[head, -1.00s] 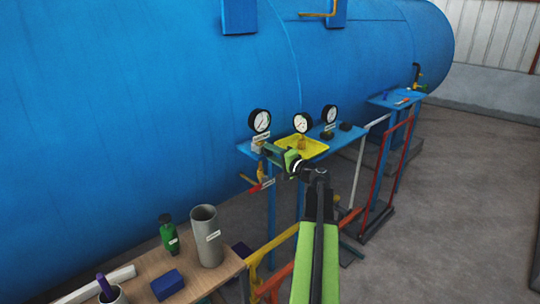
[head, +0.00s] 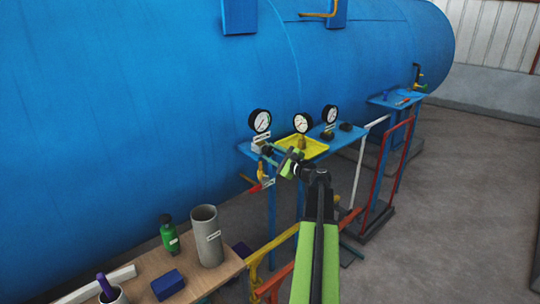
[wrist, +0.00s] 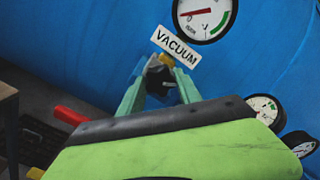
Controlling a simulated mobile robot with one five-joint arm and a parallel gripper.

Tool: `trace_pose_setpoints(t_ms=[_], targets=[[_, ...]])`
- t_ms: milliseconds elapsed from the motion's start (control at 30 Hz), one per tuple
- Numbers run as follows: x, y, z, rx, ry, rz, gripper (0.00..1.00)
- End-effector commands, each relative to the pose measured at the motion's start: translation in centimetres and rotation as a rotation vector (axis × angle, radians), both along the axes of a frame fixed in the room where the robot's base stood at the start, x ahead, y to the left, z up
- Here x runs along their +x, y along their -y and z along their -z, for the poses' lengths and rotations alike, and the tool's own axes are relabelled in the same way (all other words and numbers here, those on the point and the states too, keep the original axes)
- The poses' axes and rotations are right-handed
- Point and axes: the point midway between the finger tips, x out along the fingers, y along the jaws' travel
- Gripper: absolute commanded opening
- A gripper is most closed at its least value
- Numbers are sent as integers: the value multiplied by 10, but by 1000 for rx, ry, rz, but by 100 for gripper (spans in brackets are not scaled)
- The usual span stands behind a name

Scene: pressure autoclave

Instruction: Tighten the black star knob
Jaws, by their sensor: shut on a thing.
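The black star knob (wrist: 159,80) shows in the wrist view between my two pale green fingers, just below the white VACUUM label (wrist: 176,46). My gripper (wrist: 160,84) is shut on the knob, and its fingers hide the knob's sides. In the head view my gripper (head: 268,151) reaches to the left end of the blue shelf, under the left gauge (head: 260,121). The knob is too small and covered there to make out.
A red-handled valve (head: 262,185) hangs just below my gripper. A yellow tray (head: 302,147) lies right of it on the blue shelf (head: 345,138). A wooden bench (head: 215,274) with a grey cylinder (head: 207,238) and a green bottle (head: 168,236) stands at the front left.

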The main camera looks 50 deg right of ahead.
Motion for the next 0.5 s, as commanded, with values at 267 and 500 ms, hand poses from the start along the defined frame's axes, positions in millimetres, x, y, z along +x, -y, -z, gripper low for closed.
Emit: trace_pose_setpoints(t_ms=[267, 500], targets=[[1, 1, -2, 246, 22, 1, 0], [1, 1, -2, 407, 33, 1, 0]])
